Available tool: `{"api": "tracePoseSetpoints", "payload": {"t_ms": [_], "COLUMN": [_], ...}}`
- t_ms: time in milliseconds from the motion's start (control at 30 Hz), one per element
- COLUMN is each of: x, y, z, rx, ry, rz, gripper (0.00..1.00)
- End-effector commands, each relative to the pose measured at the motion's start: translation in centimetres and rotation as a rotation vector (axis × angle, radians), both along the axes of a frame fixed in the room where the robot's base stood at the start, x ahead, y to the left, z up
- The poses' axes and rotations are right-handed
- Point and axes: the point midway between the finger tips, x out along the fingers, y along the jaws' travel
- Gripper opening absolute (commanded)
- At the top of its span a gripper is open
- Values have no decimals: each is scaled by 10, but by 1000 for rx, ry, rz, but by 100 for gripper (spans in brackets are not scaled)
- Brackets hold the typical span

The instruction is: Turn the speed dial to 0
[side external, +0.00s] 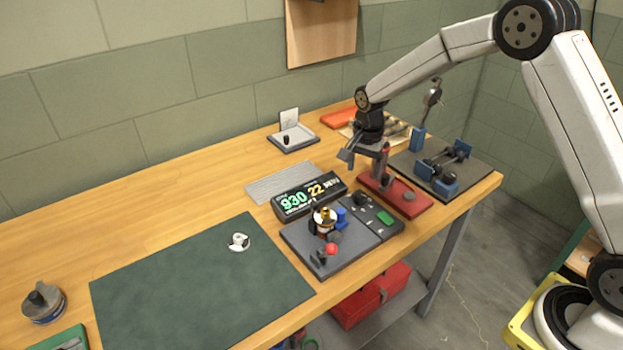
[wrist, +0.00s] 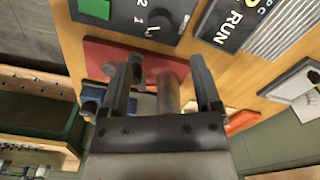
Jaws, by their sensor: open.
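The speed dial (side external: 362,200) is a small dark knob on a dark grey control box (side external: 375,212), beside a green button (side external: 384,217). In the wrist view the dial (wrist: 160,26) is at the top, with white "1" and "2" marks beside it. Its pointer setting cannot be read. My gripper (side external: 364,160) is above and behind the box, apart from the dial. In the wrist view my gripper (wrist: 165,62) is open, its fingers pointing toward the box, with no dial between them.
A red base (side external: 412,200) with an upright post is close to my gripper; the post (wrist: 168,95) appears between the fingers in the wrist view. A thruster rig (side external: 345,250) adjoins the box. Blue clamps (side external: 445,175) stand right.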

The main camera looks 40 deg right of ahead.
Motion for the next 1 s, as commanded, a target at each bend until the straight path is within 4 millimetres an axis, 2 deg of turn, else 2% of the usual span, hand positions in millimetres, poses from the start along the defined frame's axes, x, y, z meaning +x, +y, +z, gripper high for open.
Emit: {"api": "tracePoseSetpoints", "payload": {"t_ms": [333, 800, 1000], "x": [-1, -1, -1], "y": [0, 0, 0], "z": [-11, -65, -76], "rx": [0, 0, 0], "ry": [2, 2, 1], "rz": [2, 2, 2], "gripper": [81, 81, 81]}}
